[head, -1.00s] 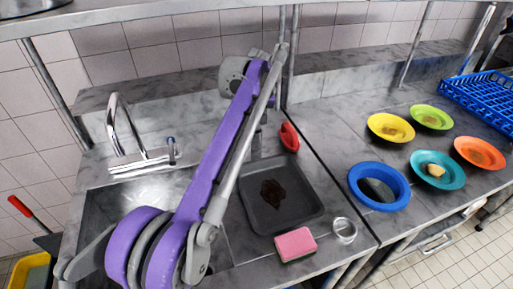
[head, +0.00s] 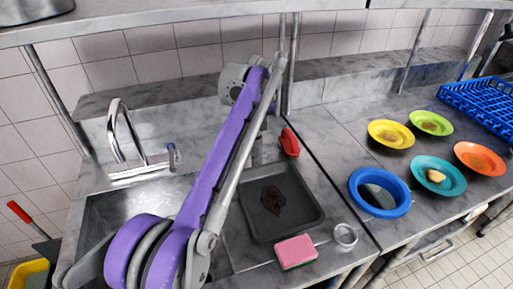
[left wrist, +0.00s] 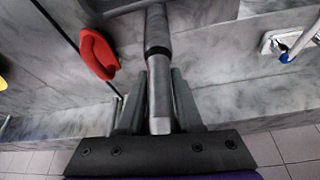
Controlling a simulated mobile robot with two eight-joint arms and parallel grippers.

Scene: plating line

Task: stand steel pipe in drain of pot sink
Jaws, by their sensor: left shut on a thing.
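The steel pipe (left wrist: 158,40) is a grey metal cylinder with a darker band, held between the fingers of my left gripper (left wrist: 158,112) in the left wrist view. The gripper is shut on it. In the head view my purple left arm covers most of the gripper and pipe, up near the back of the counter. The pot sink (head: 95,215) is the steel basin at the left in the head view. My arm crosses its right part, and I cannot see its drain. My right gripper is not in view.
A tap (head: 125,140) stands behind the sink. Right of my arm are a dark tray (head: 300,222) with a brown stain, a red object (head: 289,142), a pink sponge (head: 295,250) and a clear ring-shaped item (head: 345,236). Coloured plates and a blue rack (head: 485,105) are farther right.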

